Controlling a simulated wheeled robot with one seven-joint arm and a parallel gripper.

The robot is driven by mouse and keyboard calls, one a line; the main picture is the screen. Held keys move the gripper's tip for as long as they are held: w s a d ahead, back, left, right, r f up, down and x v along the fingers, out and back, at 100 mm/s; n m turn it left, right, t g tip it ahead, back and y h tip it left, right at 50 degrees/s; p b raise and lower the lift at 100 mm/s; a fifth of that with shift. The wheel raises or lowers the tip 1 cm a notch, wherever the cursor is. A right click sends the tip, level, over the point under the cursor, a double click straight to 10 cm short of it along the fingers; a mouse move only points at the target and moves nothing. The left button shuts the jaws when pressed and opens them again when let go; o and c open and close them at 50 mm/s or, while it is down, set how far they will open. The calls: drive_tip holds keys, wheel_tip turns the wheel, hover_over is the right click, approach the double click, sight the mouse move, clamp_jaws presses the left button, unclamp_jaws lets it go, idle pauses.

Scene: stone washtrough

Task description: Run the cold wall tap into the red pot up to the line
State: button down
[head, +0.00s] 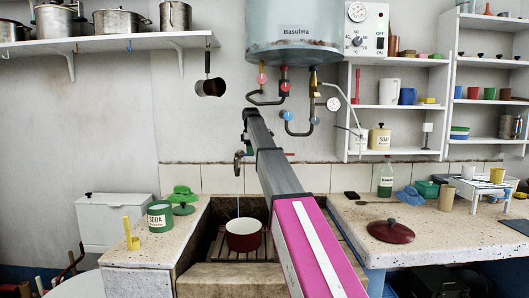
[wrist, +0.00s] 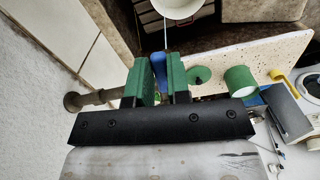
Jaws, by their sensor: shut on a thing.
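The red pot (head: 243,242) stands upright on the slats in the stone trough, under the wall tap's brass spout (head: 238,165). A thin pale line, looking like a water stream, drops from the spout towards the pot. In the wrist view the pot (wrist: 180,8) shows at the top edge, cut off, with the pale line reaching it. My gripper (wrist: 158,62) has green fingers shut on a blue tap handle (wrist: 160,70). In the head view my arm hides the handle and fingers. The fill line and water level cannot be made out.
A dark red lid (head: 390,231) lies on the right counter. A green soda tin (head: 160,216) and a yellow object (head: 131,234) stand on the left counter. A boiler (head: 294,35) with pipes and valves hangs above the arm. Shelves (head: 400,107) are at right.

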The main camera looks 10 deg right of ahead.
drive_tip(key=s+m, duration=0.1)
drive_tip(key=s+a+m, duration=0.1)
drive_tip(key=m, duration=0.1)
drive_tip(key=shift+s, duration=0.1)
idle(0.3)
drive_tip(key=c, duration=1.1)
unclamp_jaws()
drive_tip(key=r, duration=1.1)
drive_tip(key=shift+w+a, duration=0.1)
drive_tip(key=shift+w, duration=0.15)
